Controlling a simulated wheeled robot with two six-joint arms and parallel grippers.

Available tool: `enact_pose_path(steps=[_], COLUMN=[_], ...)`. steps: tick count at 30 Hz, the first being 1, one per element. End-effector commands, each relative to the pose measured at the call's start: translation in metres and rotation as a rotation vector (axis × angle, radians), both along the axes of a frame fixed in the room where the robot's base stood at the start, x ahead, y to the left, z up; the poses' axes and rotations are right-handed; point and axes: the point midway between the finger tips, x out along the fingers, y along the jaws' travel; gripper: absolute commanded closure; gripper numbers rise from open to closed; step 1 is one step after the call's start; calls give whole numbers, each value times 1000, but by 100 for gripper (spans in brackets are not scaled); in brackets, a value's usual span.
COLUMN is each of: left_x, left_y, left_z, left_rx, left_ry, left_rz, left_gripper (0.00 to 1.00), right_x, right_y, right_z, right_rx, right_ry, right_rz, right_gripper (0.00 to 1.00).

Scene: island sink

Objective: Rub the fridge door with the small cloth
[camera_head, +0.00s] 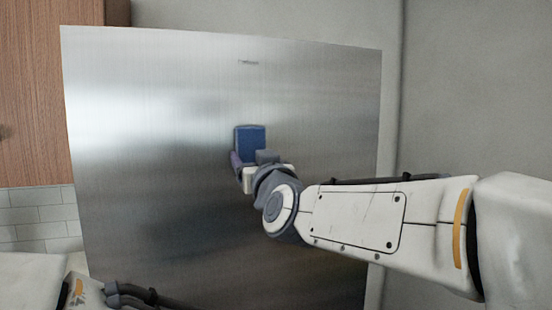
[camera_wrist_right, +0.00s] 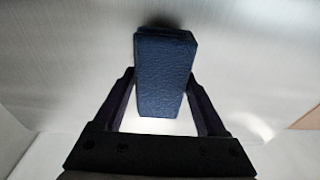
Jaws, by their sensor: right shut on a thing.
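The fridge door (camera_head: 160,130) is a large brushed-metal panel that fills most of the head view. It also fills the background of the right wrist view (camera_wrist_right: 60,70). The small cloth (camera_head: 250,138) is a dark blue folded block. In the right wrist view the cloth (camera_wrist_right: 165,72) stands between the two fingers, its far end at the door surface; whether it presses on the door is hard to tell. My right gripper (camera_head: 245,160) is shut on the cloth in front of the middle of the door. My left gripper is out of view; part of my left arm shows at the lower left.
A wooden cabinet (camera_head: 35,95) stands left of the fridge, with white wall tiles (camera_head: 40,220) below it. A plain grey wall (camera_head: 470,90) is at the right.

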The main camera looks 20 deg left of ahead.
Motion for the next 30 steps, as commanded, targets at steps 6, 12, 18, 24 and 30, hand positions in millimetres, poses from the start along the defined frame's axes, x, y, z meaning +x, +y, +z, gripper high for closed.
enact_pose_path(steps=[6, 12, 18, 24, 30], left_x=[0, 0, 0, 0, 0], left_y=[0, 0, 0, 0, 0], left_z=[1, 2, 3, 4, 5], left_rx=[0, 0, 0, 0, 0], left_ry=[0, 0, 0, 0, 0], left_rz=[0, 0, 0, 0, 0], left_gripper=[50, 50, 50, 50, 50], right_x=[4, 7, 11, 14, 16], right_y=[3, 5, 7, 9, 11], right_z=[0, 1, 0, 0, 0], right_rx=[0, 0, 0, -1, 0], right_ry=[0, 0, 0, -1, -1], right_rz=[-1, -1, 0, 0, 0], right_gripper=[70, 70, 70, 70, 70])
